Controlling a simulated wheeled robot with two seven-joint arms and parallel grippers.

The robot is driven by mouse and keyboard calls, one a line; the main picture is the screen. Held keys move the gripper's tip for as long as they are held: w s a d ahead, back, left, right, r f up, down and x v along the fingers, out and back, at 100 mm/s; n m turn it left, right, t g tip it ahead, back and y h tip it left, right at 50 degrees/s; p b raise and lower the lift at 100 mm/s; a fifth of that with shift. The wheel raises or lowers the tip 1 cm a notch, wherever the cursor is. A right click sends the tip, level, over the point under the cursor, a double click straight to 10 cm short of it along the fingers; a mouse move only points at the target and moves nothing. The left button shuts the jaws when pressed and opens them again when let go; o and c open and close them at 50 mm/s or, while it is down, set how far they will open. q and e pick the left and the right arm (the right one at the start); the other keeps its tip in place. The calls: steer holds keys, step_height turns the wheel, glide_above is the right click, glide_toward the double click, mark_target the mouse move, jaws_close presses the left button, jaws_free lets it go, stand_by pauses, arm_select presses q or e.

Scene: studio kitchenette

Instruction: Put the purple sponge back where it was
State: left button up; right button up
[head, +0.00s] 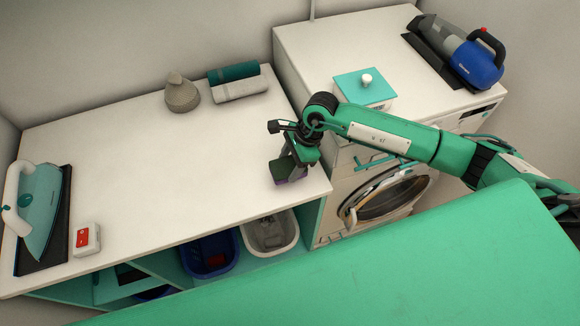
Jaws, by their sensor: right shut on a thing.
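The purple sponge (294,177) shows only in part, below the fingers of my right gripper (287,165). The gripper is shut on it near the front right end of the white counter (150,160). The fingers cover most of the sponge, and I cannot tell whether it touches the counter. My right arm reaches in from the right over the washing machine. My left gripper is not in view.
A teal iron (42,213) and a small white-red box (87,240) stand at the left. A grey bottle (181,94) and rolled towels (235,80) are at the back. Bins (271,251) sit below. A teal-lidded box (362,88) and handheld vacuum (470,58) top the machine. The counter's middle is clear.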

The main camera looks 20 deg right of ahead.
mark_target(294, 164)
step_height(294, 164, down, 4)
steer(key=shift+r+p, duration=0.2)
steer(key=shift+p, duration=0.4)
steer(key=shift+f, duration=0.15)
steer(key=shift+f, duration=0.1)
steer(key=shift+f+b, duration=0.1)
steer(key=shift+b, duration=0.2)
steer(key=o, duration=0.9)
